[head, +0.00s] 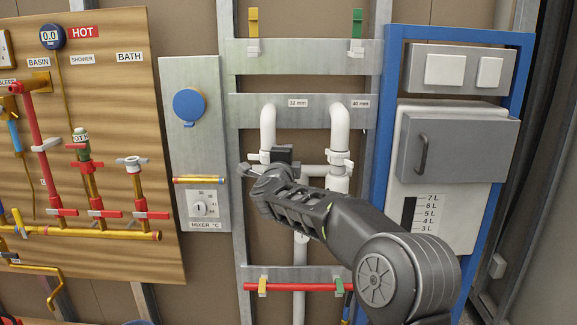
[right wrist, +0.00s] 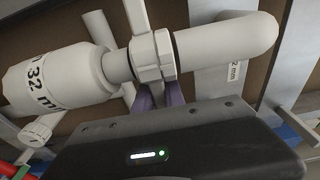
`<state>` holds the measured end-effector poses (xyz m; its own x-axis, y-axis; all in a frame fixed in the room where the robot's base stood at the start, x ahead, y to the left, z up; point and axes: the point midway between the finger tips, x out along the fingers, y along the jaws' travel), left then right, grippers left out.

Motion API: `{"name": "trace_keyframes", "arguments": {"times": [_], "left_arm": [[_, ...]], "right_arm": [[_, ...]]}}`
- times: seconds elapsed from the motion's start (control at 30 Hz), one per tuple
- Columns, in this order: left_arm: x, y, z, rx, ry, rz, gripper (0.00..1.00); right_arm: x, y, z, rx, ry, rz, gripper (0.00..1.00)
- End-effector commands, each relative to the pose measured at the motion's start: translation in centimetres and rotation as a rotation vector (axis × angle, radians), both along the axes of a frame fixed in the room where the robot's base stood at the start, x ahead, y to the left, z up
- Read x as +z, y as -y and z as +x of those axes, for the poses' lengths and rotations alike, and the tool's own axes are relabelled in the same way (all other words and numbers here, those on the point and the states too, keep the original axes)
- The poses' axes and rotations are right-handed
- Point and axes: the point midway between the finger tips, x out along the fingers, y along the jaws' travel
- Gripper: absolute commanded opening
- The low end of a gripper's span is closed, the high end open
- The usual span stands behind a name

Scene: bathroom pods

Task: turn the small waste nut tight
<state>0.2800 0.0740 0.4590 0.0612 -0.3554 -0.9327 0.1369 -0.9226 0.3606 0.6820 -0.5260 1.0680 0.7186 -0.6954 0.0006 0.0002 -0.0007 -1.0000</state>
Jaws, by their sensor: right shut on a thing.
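Two white waste pipes hang in the middle of the head view, the left one (head: 267,125) beside the 32 mm label and the right one beside the 40 mm label. The small waste nut (head: 264,156) is on the left pipe, partly hidden by my right gripper (head: 258,168). In the right wrist view the white nut (right wrist: 150,56) sits around the pipe, with one wing pointing up. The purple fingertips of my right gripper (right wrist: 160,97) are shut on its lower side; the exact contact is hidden. My left gripper is not in view.
The larger nut (head: 340,160) is on the right pipe, close to my right arm. A blue-framed cistern panel (head: 445,165) stands at the right. A wooden board (head: 110,150) with copper pipes and valves is at the left, beside the mixer plate (head: 203,130).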

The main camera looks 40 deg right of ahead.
Motion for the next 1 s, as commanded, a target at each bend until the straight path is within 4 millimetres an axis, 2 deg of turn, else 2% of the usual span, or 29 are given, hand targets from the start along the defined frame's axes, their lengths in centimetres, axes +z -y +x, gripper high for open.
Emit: {"name": "trace_keyframes", "arguments": {"times": [0.03, 0.2, 0.7, 0.73, 1.0], "left_arm": [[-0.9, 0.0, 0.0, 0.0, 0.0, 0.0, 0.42], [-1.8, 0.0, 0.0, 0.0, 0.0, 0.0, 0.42], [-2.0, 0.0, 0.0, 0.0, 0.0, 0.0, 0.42], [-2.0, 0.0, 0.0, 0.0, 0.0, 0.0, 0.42], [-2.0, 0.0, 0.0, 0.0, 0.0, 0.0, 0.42]], "right_arm": [[-0.5, 0.1, 0.1, 0.025, -0.001, 0.001, 0.0], [-0.4, 0.1, 0.5, 0.099, -0.002, 0.001, 0.0], [-0.2, 0.0, 0.8, 0.137, -0.002, 0.002, 0.0], [-0.2, 0.0, 0.8, 0.136, -0.002, 0.002, 0.15], [-0.1, 0.1, 0.8, 0.135, -0.002, 0.001, 0.36]]}}
